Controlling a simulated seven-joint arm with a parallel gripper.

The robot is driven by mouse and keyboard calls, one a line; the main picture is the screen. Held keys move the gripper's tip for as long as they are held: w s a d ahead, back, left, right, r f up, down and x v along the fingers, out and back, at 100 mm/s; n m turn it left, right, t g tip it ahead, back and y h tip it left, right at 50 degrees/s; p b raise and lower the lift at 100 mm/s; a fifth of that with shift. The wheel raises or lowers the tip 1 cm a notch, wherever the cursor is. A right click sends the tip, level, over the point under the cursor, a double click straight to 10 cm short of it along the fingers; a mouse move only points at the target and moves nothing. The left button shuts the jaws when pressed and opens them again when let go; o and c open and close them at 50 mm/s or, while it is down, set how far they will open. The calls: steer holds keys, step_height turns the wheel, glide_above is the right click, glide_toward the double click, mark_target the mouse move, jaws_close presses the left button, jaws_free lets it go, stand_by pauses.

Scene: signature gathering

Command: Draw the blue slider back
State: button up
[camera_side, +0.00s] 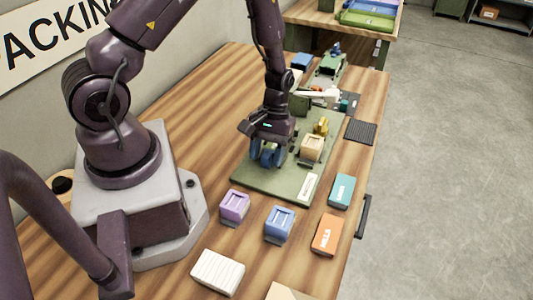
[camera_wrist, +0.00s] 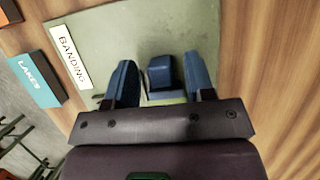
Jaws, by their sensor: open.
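My gripper (camera_side: 266,158) is over the near left part of the green board (camera_side: 252,180), its two blue fingers pointing down. In the wrist view my gripper (camera_wrist: 160,62) is open, with one finger on each side of a small dark blue block (camera_wrist: 160,73), apparently the blue slider. Gaps show between the block and both fingers. A pale and green strip shows just below the block. In the side view the fingers hide the slider, or it cannot be told apart from them.
A tan block (camera_side: 312,147) and a yellow piece (camera_side: 321,127) stand on the board right of my gripper. A "BANDING" label (camera_wrist: 70,57) is at its edge. Purple (camera_side: 235,205), blue (camera_side: 279,223), teal (camera_side: 342,190) and orange (camera_side: 327,235) boxes lie in front. Bare table is left.

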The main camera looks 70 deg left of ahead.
mark_target(257, 183)
steer(key=shift+f, duration=0.2)
jaws_close()
steer(key=shift+s+d, duration=1.45)
steer(key=shift+d, duration=0.05)
jaws_free()
